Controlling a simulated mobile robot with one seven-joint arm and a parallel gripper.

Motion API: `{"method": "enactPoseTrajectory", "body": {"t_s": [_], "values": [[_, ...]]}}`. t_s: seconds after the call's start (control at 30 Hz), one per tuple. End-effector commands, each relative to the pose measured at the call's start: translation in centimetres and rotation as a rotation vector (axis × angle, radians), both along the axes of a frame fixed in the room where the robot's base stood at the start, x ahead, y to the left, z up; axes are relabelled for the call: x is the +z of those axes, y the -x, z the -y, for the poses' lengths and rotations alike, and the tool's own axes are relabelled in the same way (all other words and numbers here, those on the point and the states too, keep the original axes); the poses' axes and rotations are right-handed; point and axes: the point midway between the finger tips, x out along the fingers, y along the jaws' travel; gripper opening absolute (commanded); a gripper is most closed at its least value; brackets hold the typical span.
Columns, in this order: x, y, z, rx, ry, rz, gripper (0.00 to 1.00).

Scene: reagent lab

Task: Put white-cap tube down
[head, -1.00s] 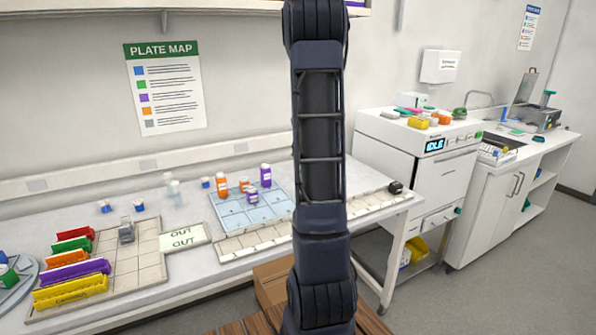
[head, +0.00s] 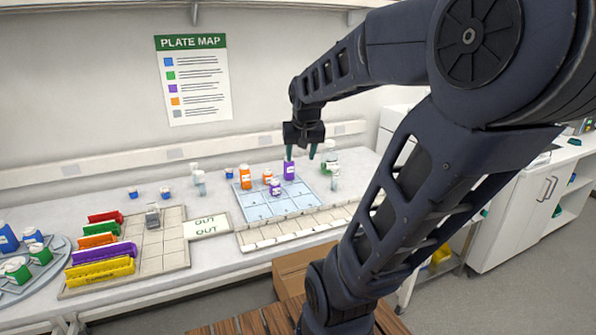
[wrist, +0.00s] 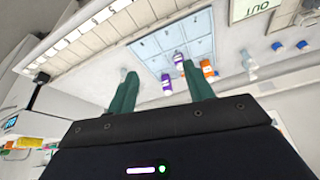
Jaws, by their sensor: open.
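My gripper (head: 300,153) is open and empty above the back right of the bench, with its green fingers pointing down. A clear tube with a pale cap (head: 334,179) stands upright right of the blue mat, right of and below my fingers. I cannot tell which one is the white-cap tube. A green-labelled bottle (head: 331,160) stands behind the right-hand tube.
The blue gridded mat (head: 262,209) holds orange bottles (head: 245,178) and purple bottles (head: 289,171). A beige tile strip (head: 290,231) runs along its front. Coloured racks (head: 104,252), an OUT card (head: 206,227) and a round tray (head: 50,271) lie left. The wall is close behind.

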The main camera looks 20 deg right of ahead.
Motion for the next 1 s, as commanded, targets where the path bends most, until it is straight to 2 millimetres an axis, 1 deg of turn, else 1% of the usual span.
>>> {"method": "enactPoseTrajectory", "body": {"t_s": [0.03, 0.2, 0.3, 0.4, 0.53, 1.0], "values": [[0.3, 1.5, -0.9, 0.032, 0.003, 0.007, 0.52], [0.2, 5.9, -3.3, 0.129, 0.011, 0.010, 0.52], [0.0, 7.8, -4.2, 0.173, 0.016, 0.009, 0.52], [-0.2, 9.0, -4.7, 0.200, 0.020, 0.009, 0.52], [-0.3, 9.7, -5.0, 0.216, 0.022, 0.008, 0.52], [-0.3, 9.7, -5.0, 0.216, 0.022, 0.008, 0.52]]}}
